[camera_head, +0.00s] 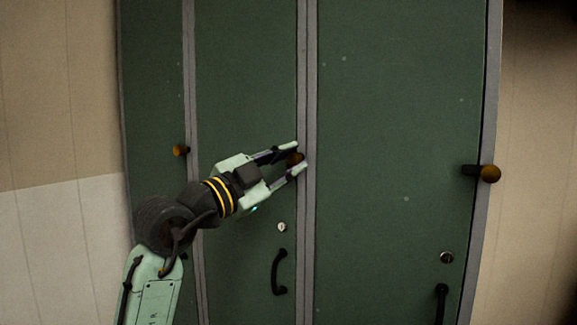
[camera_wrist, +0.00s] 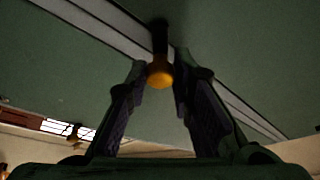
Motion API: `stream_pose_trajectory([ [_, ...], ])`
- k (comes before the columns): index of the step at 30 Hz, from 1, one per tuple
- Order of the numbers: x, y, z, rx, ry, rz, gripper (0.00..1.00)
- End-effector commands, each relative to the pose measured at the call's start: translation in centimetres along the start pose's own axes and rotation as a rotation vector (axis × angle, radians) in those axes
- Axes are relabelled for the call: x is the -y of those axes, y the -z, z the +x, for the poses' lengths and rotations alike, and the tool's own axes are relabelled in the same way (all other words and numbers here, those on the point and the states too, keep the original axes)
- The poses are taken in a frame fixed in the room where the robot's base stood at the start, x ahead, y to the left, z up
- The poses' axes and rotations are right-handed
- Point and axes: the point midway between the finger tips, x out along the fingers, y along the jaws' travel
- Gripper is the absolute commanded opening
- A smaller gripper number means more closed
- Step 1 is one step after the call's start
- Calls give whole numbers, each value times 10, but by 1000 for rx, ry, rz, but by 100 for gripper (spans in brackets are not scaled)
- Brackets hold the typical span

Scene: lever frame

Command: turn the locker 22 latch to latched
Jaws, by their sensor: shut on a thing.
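The three green locker doors show no readable number, so I cannot tell by label which is locker 22. The middle door's latch has an orange-brown knob (camera_head: 295,158), mostly hidden by my gripper (camera_head: 298,157) in the head view. In the wrist view the orange knob (camera_wrist: 160,74) sits between my gripper's fingertips (camera_wrist: 160,76), on a dark lever (camera_wrist: 159,38) by the grey frame strip. My gripper is shut on the knob. The lever's angle is hidden in the head view.
The right door's latch knob (camera_head: 490,173) is on a level dark lever reaching over the right frame post. Another knob (camera_head: 180,150) is at the left door's edge. A black handle (camera_head: 279,272) and a round lock (camera_head: 282,227) lie below my gripper.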

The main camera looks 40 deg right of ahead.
Motion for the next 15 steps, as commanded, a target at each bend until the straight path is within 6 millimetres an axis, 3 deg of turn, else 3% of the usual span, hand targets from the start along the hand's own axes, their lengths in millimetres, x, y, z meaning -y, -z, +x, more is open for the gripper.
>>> stream_pose_trajectory([
  [15,6,2,0,2,-178,436,0],
])
